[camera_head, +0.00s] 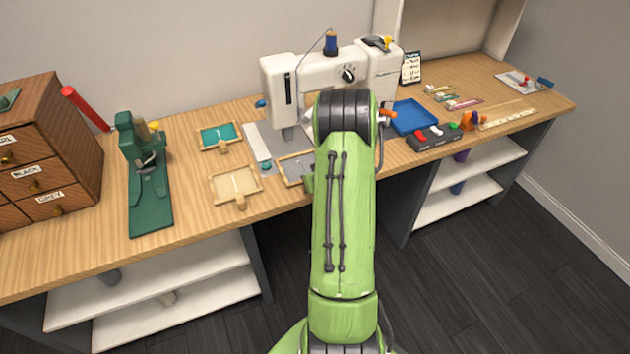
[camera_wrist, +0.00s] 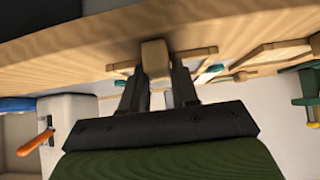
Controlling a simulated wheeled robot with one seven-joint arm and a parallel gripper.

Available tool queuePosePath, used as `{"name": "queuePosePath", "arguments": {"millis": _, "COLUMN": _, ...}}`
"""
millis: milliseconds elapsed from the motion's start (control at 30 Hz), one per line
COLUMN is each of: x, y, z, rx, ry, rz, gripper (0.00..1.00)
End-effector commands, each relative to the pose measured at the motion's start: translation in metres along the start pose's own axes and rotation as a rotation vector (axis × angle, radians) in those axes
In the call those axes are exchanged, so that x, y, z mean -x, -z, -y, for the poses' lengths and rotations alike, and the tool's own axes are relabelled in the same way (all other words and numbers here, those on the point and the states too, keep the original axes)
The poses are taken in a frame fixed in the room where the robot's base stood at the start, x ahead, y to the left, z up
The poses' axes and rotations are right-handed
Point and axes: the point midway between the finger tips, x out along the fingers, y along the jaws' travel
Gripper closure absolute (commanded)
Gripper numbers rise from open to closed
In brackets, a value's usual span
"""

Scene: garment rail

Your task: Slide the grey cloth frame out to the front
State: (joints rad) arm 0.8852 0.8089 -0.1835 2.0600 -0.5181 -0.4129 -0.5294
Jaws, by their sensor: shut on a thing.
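The grey cloth frame (camera_head: 295,170), a wooden frame with grey cloth, lies on the bench in front of the white sewing machine (camera_head: 318,82). Its right side is hidden behind my arm in the head view. In the wrist view my gripper (camera_wrist: 157,68) is shut on the frame's wooden handle block (camera_wrist: 155,54), with one dark finger on each side. The frame's wooden edge (camera_wrist: 191,53) shows beyond the block. The gripper's fingers are hidden in the head view.
A frame with pale cloth (camera_head: 235,184) and one with teal cloth (camera_head: 220,136) lie to the left. A green clamp-like tool (camera_head: 150,205) stands farther left. A blue tray (camera_head: 414,117) and a dark switch box (camera_head: 434,138) lie right of my arm. The bench's front edge is close.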

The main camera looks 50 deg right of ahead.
Motion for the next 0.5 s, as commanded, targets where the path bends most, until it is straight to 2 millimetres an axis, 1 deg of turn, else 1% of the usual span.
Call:
{"name": "queuePosePath", "arguments": {"millis": 167, "x": 0.0002, "y": 0.0007, "z": 0.0001, "rx": 0.001, "ry": 0.0, "rz": -0.001, "gripper": 1.0}}
{"name": "queuePosePath", "arguments": {"millis": 200, "x": 0.0002, "y": 0.0007, "z": 0.0001, "rx": 0.001, "ry": 0.0, "rz": -0.001, "gripper": 0.69}}
{"name": "queuePosePath", "arguments": {"millis": 267, "x": 0.0002, "y": 0.0007, "z": 0.0001, "rx": 0.001, "ry": 0.0, "rz": -0.001, "gripper": 0.6}}
{"name": "queuePosePath", "arguments": {"millis": 300, "x": 0.0002, "y": 0.0006, "z": 0.0001, "rx": 0.001, "ry": 0.0, "rz": -0.001, "gripper": 0.54}}
{"name": "queuePosePath", "arguments": {"millis": 400, "x": 0.0002, "y": 0.0005, "z": 0.0001, "rx": 0.001, "ry": 0.0, "rz": -0.001, "gripper": 0.41}}
{"name": "queuePosePath", "arguments": {"millis": 500, "x": 0.0001, "y": 0.0004, "z": 0.0001, "rx": 0.001, "ry": 0.0, "rz": -0.001, "gripper": 0.41}}
